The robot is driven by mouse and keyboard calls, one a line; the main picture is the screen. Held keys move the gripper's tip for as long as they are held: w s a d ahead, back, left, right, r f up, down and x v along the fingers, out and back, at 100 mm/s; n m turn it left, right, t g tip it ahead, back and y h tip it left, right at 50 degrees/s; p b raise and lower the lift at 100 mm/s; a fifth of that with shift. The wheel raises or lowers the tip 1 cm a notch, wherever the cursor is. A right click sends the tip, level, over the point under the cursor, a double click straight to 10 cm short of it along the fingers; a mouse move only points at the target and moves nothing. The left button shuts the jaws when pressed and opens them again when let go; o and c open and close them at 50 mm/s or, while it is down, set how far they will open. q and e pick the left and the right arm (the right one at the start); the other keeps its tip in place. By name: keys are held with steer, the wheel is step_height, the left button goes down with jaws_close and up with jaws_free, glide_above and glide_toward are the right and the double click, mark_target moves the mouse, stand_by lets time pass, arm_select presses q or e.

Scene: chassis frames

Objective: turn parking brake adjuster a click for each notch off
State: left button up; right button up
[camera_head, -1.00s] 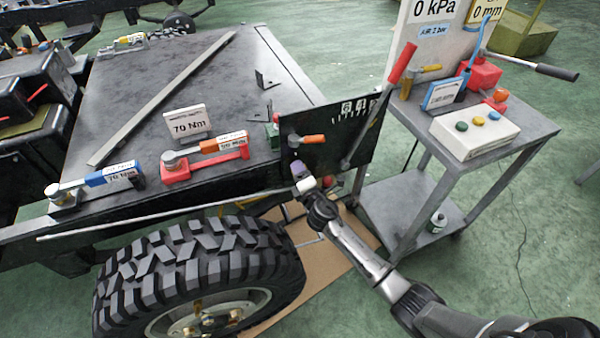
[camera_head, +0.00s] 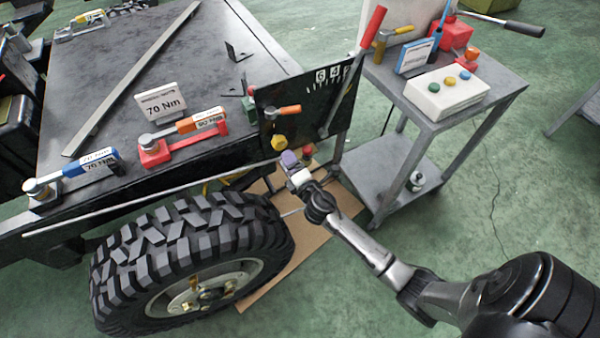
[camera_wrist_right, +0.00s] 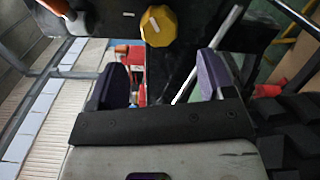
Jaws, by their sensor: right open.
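A black panel (camera_head: 305,100) stands at the frame's corner, with white number tags and tick marks near its top. A lever with a red handle (camera_head: 372,28) leans up and to the right across it. A yellow knob (camera_head: 279,141), which looks like the adjuster, is low on the panel, below a small orange-handled lever (camera_head: 283,111). My right gripper (camera_head: 290,160) is open and empty, just below and right of the knob in the head view. In the right wrist view the yellow knob (camera_wrist_right: 159,25) with a white mark is beyond the purple fingertips (camera_wrist_right: 163,78), not between them.
A large tyre (camera_head: 190,260) is left of my right arm. A grey cart (camera_head: 470,108) with a button box (camera_head: 446,92) stands right of the panel. Torque wrenches lie on the dark deck (camera_head: 110,90). Open green floor is at the right.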

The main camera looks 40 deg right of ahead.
steer(key=v, duration=0.5)
steer(key=shift+s+a, duration=0.1)
steer(key=shift+s, duration=0.05)
stand_by(0.5)
